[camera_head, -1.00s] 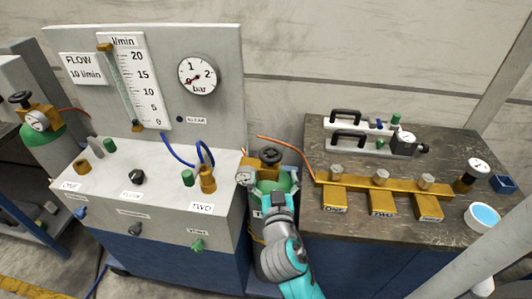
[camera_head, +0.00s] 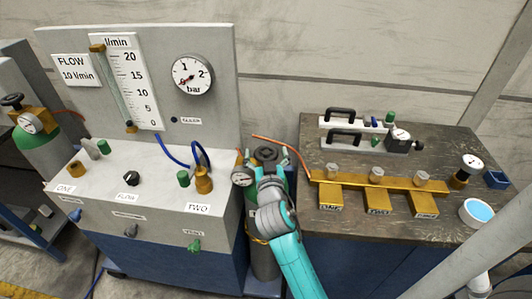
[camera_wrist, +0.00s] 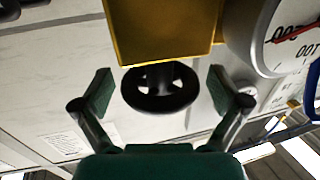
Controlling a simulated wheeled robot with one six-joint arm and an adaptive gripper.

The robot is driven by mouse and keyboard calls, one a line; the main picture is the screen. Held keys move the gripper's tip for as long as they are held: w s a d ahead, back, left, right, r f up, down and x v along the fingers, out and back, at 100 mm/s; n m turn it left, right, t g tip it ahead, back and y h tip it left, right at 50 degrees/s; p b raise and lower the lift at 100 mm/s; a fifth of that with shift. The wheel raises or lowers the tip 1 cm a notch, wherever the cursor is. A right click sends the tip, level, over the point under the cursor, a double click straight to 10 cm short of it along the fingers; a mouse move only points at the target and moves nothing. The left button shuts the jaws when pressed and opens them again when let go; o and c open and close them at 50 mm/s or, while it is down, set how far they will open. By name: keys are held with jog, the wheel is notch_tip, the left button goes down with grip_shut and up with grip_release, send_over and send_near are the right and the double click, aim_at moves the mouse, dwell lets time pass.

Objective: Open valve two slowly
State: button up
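A black handwheel (camera_head: 265,153) tops the brass valve of a gas cylinder (camera_head: 262,262) between the console and the dark bench. It also shows in the wrist view (camera_wrist: 160,97), below a brass block (camera_wrist: 165,30). My gripper (camera_head: 265,163) is at this handwheel, open, with one finger on each side; gaps remain between pads and rim in the wrist view (camera_wrist: 159,90). A pressure gauge (camera_head: 242,176) sits beside the valve. My arm hides most of the cylinder's upper part and any number there. The console bears a "TWO" label (camera_head: 198,208) near a brass fitting (camera_head: 203,182).
The console (camera_head: 130,200) has a flow tube (camera_head: 115,85), a bar gauge (camera_head: 192,75) and blue hoses. A brass manifold (camera_head: 370,184) with labelled blocks lies on the bench (camera_head: 435,165) to the right. Another cylinder with a handwheel (camera_head: 12,100) stands far left. A pale post crosses the right side.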

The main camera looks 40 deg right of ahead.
jog(key=c, duration=1)
jog(key=shift+f+n+t+y, duration=0.15)
jog(key=shift+n+t+y, duration=0.7)
jog(key=shift+y, duration=0.5)
jog(key=shift+f+n+t+y, duration=0.1)
jog(key=shift+n+t+y, duration=0.45)
jog(key=shift+n+y, duration=0.65)
jog(key=shift+n+t+y, duration=0.4)
jog(key=shift+n+y, duration=0.35)
jog(key=shift+y, duration=0.7)
jog(key=shift+r, duration=0.1)
jog(key=o, duration=1.1)
jog(key=shift+r, duration=0.1)
jog(key=shift+o, duration=0.2)
jog(key=s+a, duration=0.2)
jog(key=s, duration=0.9)
jog(key=shift+s+a, duration=0.2)
jog(key=shift+s, duration=0.2)
